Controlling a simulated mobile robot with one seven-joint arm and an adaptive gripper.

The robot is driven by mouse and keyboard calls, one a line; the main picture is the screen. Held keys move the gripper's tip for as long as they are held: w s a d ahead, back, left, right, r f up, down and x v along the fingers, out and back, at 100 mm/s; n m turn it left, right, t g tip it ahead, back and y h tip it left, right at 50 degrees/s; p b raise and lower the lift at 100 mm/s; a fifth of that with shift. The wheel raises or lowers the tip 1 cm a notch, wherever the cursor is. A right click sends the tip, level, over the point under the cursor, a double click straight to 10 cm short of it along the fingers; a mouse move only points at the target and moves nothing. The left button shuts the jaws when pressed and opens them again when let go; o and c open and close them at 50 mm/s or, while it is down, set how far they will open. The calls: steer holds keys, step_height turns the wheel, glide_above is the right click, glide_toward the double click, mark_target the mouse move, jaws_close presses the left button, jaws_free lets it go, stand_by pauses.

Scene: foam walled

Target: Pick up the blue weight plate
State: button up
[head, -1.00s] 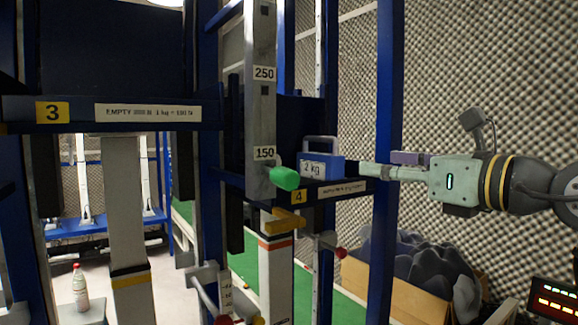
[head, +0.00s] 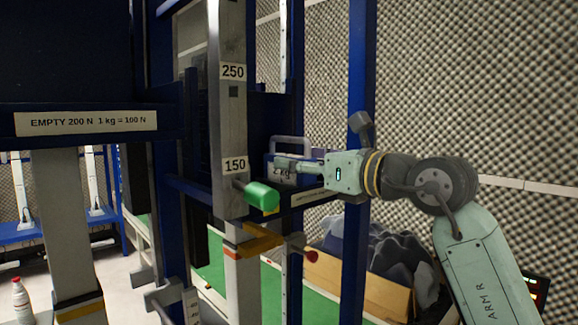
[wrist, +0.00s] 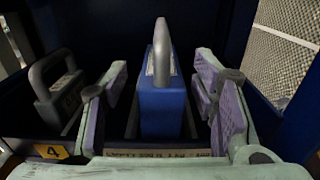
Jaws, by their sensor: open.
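The blue weight plate (head: 290,138) has a grey loop handle and stands upright on a dark blue shelf in the rack. In the head view, my gripper (head: 284,166) is in front of it and hides much of its face and label. In the wrist view, the blue weight plate (wrist: 162,108) is between the two spread fingers of my gripper (wrist: 162,72), with a visible gap on each side. My gripper is open and empty.
A dark grey weight (wrist: 60,98) with a handle stands left of the blue one. A grey upright (head: 228,120) with a green knob (head: 262,196) is close by on the left. A blue post (head: 360,80) stands behind my wrist. Shelf walls leave narrow room.

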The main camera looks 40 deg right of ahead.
mark_target(289, 155)
steer(key=w+p, duration=0.1)
steer(key=w, duration=0.2)
steer(key=shift+a+r, duration=0.1)
steer(key=shift+r, duration=0.05)
steer(key=shift+w, duration=0.3)
steer(key=shift+c, duration=0.5)
jaws_close()
steer(key=shift+s, duration=0.1)
